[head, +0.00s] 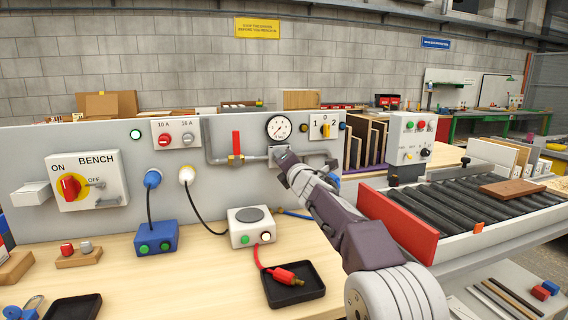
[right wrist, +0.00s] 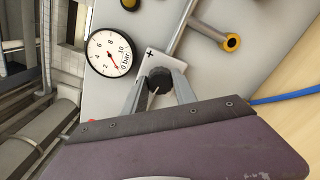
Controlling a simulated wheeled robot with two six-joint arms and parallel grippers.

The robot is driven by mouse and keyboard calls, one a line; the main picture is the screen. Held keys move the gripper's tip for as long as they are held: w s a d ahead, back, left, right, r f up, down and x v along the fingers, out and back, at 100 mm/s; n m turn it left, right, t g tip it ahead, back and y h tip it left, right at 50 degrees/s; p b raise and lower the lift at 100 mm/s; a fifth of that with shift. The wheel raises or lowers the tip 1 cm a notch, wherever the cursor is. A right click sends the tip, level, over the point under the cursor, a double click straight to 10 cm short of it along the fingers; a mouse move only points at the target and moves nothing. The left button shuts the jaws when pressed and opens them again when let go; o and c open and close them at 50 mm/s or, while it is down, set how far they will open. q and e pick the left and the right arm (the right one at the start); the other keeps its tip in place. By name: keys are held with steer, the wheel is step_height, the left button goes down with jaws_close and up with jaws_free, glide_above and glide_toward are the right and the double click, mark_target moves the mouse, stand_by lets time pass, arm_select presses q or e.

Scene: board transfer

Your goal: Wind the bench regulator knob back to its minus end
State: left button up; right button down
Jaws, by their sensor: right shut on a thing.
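The regulator knob (right wrist: 160,79) is dark and round on a pale plate with a plus sign in the right wrist view; a thin pale mark shows at its lower edge. My right gripper (right wrist: 161,86) is shut on the knob, one finger on each side. In the head view my right gripper (head: 284,160) reaches the panel below the gauge and hides most of the knob. The round pressure gauge (head: 279,127) sits just above; it also shows in the right wrist view (right wrist: 110,52), its red needle toward the lower right, exact reading unclear. The minus mark is hidden. My left gripper is out of view.
A grey pipe with a red-handled valve (head: 236,155) runs left of the knob. A switch plate (head: 323,126) is to its right. A white box (head: 251,227), blue box (head: 156,237) and black tray (head: 294,286) stand on the bench. A roller conveyor (head: 460,205) lies right.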

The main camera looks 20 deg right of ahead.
steer(key=n+b, duration=0.1)
steer(key=n, duration=0.9)
steer(key=shift+f, duration=0.2)
steer(key=shift+n, duration=0.5)
steer(key=c, duration=1)
jaws_free()
steer(key=shift+r, duration=0.1)
steer(key=s+b, duration=0.3)
steer(key=s, duration=0.6)
steer(key=shift+d, duration=0.15)
